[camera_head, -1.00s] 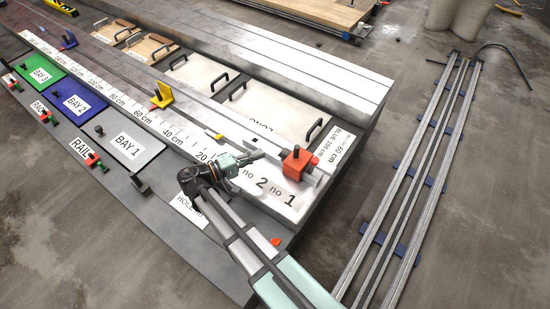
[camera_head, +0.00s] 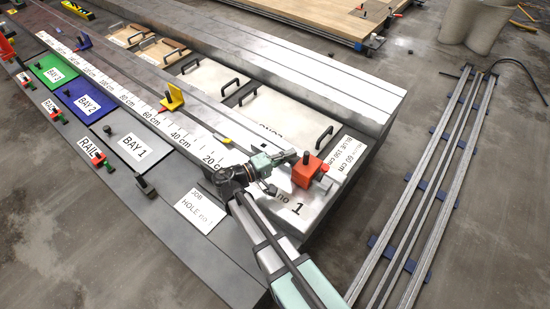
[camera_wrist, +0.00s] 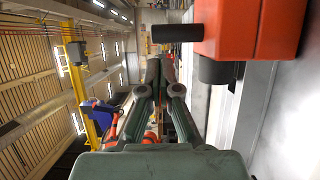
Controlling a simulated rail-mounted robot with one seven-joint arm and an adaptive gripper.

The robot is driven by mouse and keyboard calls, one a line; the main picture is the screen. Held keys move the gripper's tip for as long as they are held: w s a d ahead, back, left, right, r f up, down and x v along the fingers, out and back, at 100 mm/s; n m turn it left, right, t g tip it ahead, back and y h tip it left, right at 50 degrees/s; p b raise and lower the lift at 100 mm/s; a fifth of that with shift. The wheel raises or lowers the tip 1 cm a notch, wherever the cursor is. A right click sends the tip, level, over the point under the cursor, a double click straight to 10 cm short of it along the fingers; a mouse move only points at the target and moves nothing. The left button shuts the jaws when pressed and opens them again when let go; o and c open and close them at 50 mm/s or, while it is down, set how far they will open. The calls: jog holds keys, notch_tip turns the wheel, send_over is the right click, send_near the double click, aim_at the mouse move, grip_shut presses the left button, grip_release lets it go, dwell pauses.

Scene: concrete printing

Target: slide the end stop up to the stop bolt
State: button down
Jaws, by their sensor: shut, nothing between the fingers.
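An orange-red block with a black knob (camera_head: 308,170), which looks like the end stop, stands at the near right end of the long metal bed. My gripper (camera_head: 294,154) is shut and empty, its fingertips just left of the block; I cannot tell whether they touch. In the wrist view the shut fingers (camera_wrist: 162,62) point up the picture. The orange block (camera_wrist: 255,28) fills the upper right there, with a dark cylinder sticking out of it toward the fingers. I cannot clearly make out the stop bolt in either view.
A yellow stop (camera_head: 173,99) and a blue stop (camera_head: 85,43) stand farther along the scale. Handled white panels (camera_head: 268,118) lie behind the block. The Bay 1 tray (camera_head: 136,150) is at left. Long metal rails (camera_head: 425,190) lie on the floor at right.

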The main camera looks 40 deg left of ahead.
aim_at(297, 166)
jog(key=shift+w+d, duration=0.45)
jog(key=shift+d, duration=0.35)
jog(key=shift+w+d, duration=0.2)
jog(key=shift+d, duration=0.45)
